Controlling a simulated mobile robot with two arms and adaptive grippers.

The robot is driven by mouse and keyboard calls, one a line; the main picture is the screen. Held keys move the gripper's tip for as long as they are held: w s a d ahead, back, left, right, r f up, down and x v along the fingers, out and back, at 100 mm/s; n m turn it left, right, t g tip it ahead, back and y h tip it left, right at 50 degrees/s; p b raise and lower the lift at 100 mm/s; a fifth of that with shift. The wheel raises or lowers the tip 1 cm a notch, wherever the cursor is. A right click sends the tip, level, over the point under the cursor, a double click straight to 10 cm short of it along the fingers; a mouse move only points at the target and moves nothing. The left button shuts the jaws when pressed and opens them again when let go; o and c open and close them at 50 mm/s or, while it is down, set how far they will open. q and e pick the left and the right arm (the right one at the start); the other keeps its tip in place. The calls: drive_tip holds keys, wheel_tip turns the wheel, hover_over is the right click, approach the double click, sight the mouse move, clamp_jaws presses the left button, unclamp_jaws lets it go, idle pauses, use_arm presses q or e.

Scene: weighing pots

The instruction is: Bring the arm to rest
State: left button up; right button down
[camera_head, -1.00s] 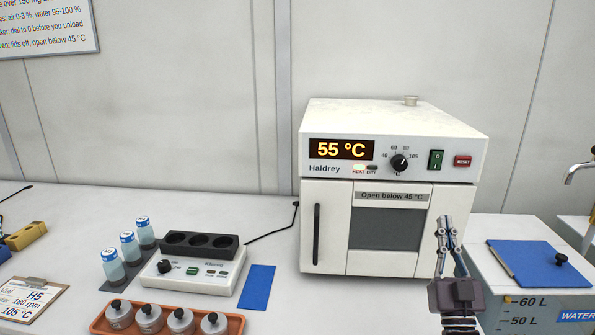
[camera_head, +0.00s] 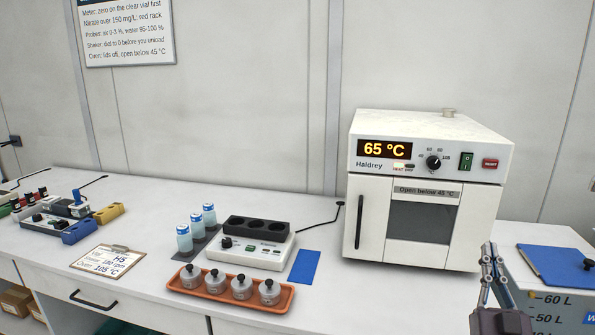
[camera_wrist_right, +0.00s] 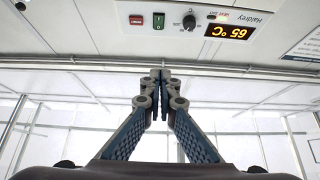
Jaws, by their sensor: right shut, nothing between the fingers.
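My right gripper (camera_head: 489,250) is at the lower right of the head view, pointing up, in front of the oven's right side. Its fingers are together and empty, and they also show closed in the right wrist view (camera_wrist_right: 160,78). The white Haldrey oven (camera_head: 430,150) stands on the bench with its door closed. Its display (camera_head: 385,149) reads 65 °C, and the same display shows upside down in the right wrist view (camera_wrist_right: 226,31). The gripper appears apart from the oven. My left gripper is not in view.
An orange tray (camera_head: 175,282) holds several lidded pots. Behind it are a shaker (camera_head: 245,252), blue-capped bottles (camera_head: 197,228) and a blue mat (camera_head: 305,267). A clipboard (camera_head: 106,261) lies to the left. A water tank (camera_head: 555,305) with a blue lid (camera_head: 555,265) is at the right.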

drive_tip(key=s+a+f+n+g+y, duration=0.1)
drive_tip(key=s+a+f+g+y, duration=0.3)
drive_tip(key=f, duration=0.7)
drive_tip(key=s+a+f+n+g, duration=0.2)
drive_tip(key=a+f+g, duration=0.45)
drive_tip(key=f, duration=0.55)
drive_tip(key=s+a+f+n+g+y, duration=0.1)
drive_tip(key=s+a+f+g, duration=0.25)
drive_tip(key=s, duration=0.55)
drive_tip(key=s+a+f+g, duration=0.3)
drive_tip(key=s+f+g, duration=0.1)
drive_tip(key=s, duration=0.5)
drive_tip(key=s+a+f+n+g+y, duration=0.1)
drive_tip(key=s+a+f+g, duration=0.25)
drive_tip(key=s, duration=0.55)
wheel_tip(320, 180, down, 26)
drive_tip(key=s, duration=0.1)
drive_tip(key=s+d+f+g, duration=0.1)
drive_tip(key=s+d+f, duration=0.1)
drive_tip(key=s+f, duration=0.6)
drive_tip(key=s+d+f+g, duration=0.1)
drive_tip(key=s+d+f, duration=0.1)
drive_tip(key=s+f, duration=0.6)
drive_tip(key=shift+s+f, duration=0.25)
drive_tip(key=shift+s, duration=0.7)
